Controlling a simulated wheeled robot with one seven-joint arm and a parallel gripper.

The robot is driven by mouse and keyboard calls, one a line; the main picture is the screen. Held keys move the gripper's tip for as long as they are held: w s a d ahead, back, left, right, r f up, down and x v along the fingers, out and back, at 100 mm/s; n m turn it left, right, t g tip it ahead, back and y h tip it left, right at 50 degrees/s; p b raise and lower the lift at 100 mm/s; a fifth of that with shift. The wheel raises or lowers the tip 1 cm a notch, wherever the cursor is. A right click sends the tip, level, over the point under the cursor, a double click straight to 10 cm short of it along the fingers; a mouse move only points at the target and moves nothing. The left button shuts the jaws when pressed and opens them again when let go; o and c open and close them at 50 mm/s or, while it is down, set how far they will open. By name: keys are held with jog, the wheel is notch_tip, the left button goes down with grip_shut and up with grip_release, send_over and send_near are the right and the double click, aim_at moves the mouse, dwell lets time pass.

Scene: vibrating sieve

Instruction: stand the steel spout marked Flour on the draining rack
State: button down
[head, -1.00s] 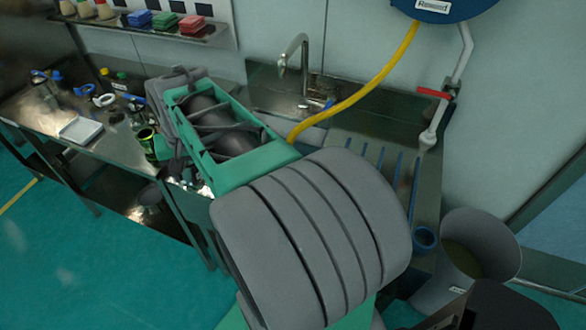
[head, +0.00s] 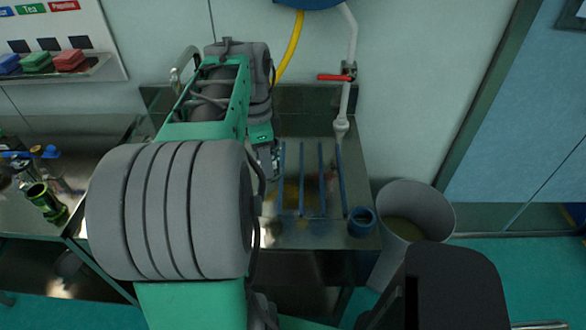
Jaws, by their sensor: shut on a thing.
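The draining rack (head: 322,180) is a row of blue bars on the steel drainboard at the right of the sink unit. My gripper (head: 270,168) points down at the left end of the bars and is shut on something. What it holds is small and dark here and partly hidden by my arm; I take it for the steel spout, but its shape and the Flour marking cannot be made out. I cannot tell whether it touches the rack.
A blue ring-shaped cup (head: 361,220) sits at the drainboard's front right corner. A grey bin (head: 417,208) stands to the right. A white pipe with a red valve handle (head: 336,77) runs down behind. The right part of the rack is clear. A bench (head: 88,130) lies left.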

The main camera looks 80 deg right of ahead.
jog(key=s+d+f, duration=0.1)
jog(key=d+f, duration=0.1)
jog(key=d, duration=0.1)
jog(key=s+d+f+p, duration=0.1)
jog(key=d+f, duration=0.1)
jog(key=f, duration=0.1)
jog(key=s+d+f+p, duration=0.1)
jog(key=d+f, duration=0.1)
jog(key=d, duration=0.1)
jog(key=shift+s+d+f, duration=0.25)
jog(key=shift+d+f, duration=0.05)
notch_tip(320, 180, down, 3)
jog(key=shift+r, duration=0.2)
jog(key=shift+f, duration=0.5)
jog(key=c, duration=0.6)
grip_release()
jog(key=shift+c, duration=0.2)
